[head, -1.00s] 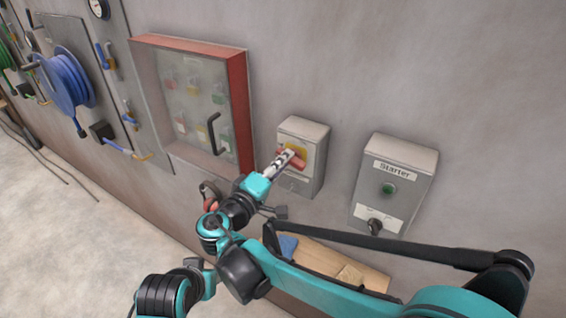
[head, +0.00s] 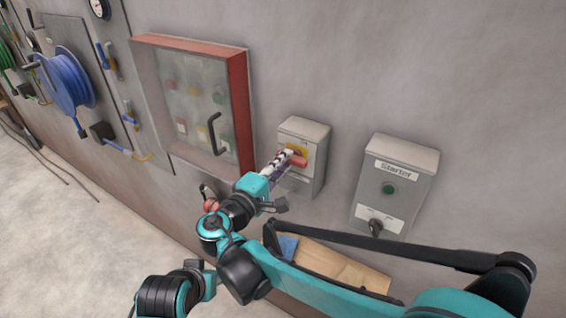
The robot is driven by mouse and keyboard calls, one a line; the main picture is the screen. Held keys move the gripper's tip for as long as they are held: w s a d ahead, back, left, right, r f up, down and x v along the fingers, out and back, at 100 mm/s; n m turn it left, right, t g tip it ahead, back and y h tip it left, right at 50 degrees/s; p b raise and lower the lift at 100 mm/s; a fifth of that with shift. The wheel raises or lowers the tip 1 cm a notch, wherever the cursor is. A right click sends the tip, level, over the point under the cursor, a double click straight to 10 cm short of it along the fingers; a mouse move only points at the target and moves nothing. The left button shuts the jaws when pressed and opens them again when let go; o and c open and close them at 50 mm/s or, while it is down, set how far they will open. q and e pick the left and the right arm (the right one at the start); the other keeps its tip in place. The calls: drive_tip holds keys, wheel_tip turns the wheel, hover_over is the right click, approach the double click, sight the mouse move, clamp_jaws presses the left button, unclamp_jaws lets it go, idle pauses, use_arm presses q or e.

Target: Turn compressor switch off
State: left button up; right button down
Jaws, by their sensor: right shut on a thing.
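The compressor switch is most likely the grey wall box (head: 316,138) with a yellow plate and a red rotary handle (head: 297,158); I cannot read a compressor label on it. My right gripper (head: 287,158) reaches up to the box from below left and is shut on the red handle. The fingers hide part of the handle and of the yellow plate, so the handle's exact angle is hard to tell. My left gripper is not in view.
A grey Starter box (head: 404,160) with a green button and a black key switch is to the right. A red-framed glass cabinet (head: 238,110) is to the left. A wooden shelf (head: 330,262) lies below, behind my arm. Blue hose reel (head: 68,82) far left.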

drive_tip(key=shift+r, duration=0.1)
drive_tip(key=c, duration=1.5)
unclamp_jaws()
drive_tip(key=shift+d, duration=0.1)
drive_tip(key=shift+o, duration=0.3)
drive_tip(key=shift+w, duration=0.15)
